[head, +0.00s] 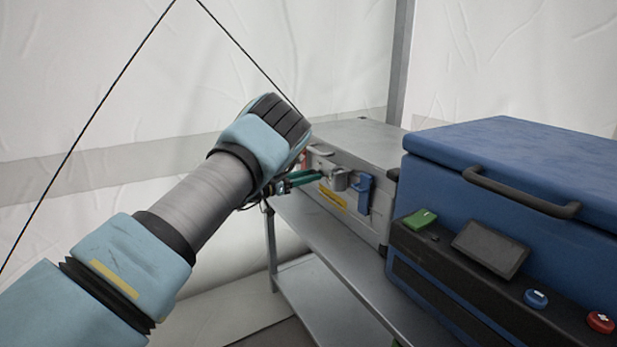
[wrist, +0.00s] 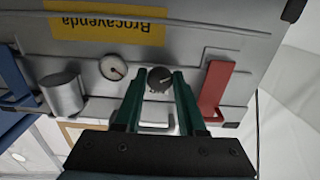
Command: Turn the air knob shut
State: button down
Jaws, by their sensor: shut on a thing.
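My gripper (wrist: 158,84) has two green fingers, and they are shut on a small dark round knob (wrist: 159,74) on the front of a grey metal case (wrist: 190,45). The knob has a ridged edge and sits between the fingertips. In the head view my gripper (head: 318,175) reaches the front face of the grey case (head: 365,140) on a metal table. The knob cannot be made out there.
A red handle (wrist: 215,88) is close right of my fingers in the wrist view. A metal cylinder (wrist: 63,94) and a blue handle (wrist: 12,80) are on the left. A large blue box (head: 510,160) stands right of the case on the metal table (head: 330,240).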

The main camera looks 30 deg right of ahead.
jog(key=shift+m, duration=0.5)
jog(key=shift+r+m+p, duration=0.1)
jog(key=shift+m+p, duration=0.2)
jog(key=shift+m, duration=0.3)
jog(key=shift+a+m+b, duration=0.1)
jog(key=shift+m+b, duration=4.3)
jog(key=shift+m, duration=6.4)
jog(key=shift+w, duration=0.1)
jog(key=c, duration=0.5)
grip_release()
